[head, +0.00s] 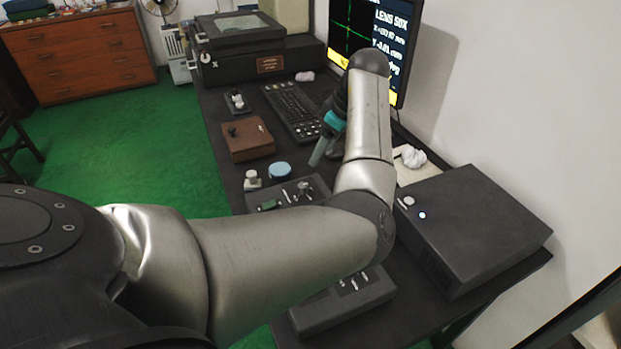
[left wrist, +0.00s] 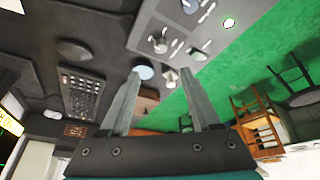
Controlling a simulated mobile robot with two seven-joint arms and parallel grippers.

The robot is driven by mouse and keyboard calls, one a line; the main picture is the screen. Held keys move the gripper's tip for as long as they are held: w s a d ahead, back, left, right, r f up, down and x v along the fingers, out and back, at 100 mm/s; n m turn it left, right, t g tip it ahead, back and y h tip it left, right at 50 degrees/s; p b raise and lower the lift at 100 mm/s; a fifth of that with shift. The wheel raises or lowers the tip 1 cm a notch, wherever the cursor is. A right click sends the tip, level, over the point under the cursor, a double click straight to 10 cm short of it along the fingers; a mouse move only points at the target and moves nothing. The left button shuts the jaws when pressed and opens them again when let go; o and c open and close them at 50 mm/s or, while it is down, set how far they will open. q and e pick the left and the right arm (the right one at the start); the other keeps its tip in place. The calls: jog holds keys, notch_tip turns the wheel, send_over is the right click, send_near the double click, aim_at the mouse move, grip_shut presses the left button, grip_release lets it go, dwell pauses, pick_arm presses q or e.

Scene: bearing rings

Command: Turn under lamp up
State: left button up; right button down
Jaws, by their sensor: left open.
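A grey control box (head: 318,188) with several small knobs and switches and a green display lies on the dark bench. Its knobs (left wrist: 157,42) also show in the left wrist view, beyond the fingertips. The labels are too small to read, so I cannot tell which control is for the under lamp. My left gripper (head: 317,158) is open and empty, pointing down above the bench near this box. Both fingers show in the left wrist view (left wrist: 161,75), apart from the knobs. Part of the box is hidden behind my left arm. My right gripper is not in view.
A second control unit (head: 345,303) is nearer, partly behind my arm. A black box (head: 480,225) stands at right. A blue disc (head: 279,170), a brown box (head: 248,140), a keyboard (head: 291,108) and a monitor (head: 405,40) are around the gripper.

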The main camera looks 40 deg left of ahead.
pick_arm(q)
jog(key=b, duration=0.2)
send_near(303, 185)
jog(key=b+x, duration=0.2)
jog(key=x, duration=0.5)
jog(key=shift+s+f, duration=0.1)
jog(key=shift+f, duration=0.25)
jog(key=shift+a+f, duration=0.25)
jog(key=shift+f, duration=0.2)
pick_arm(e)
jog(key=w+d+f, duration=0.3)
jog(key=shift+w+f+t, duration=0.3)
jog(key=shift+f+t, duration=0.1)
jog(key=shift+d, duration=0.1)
pick_arm(q)
jog(key=c, duration=0.6)
grip_shut()
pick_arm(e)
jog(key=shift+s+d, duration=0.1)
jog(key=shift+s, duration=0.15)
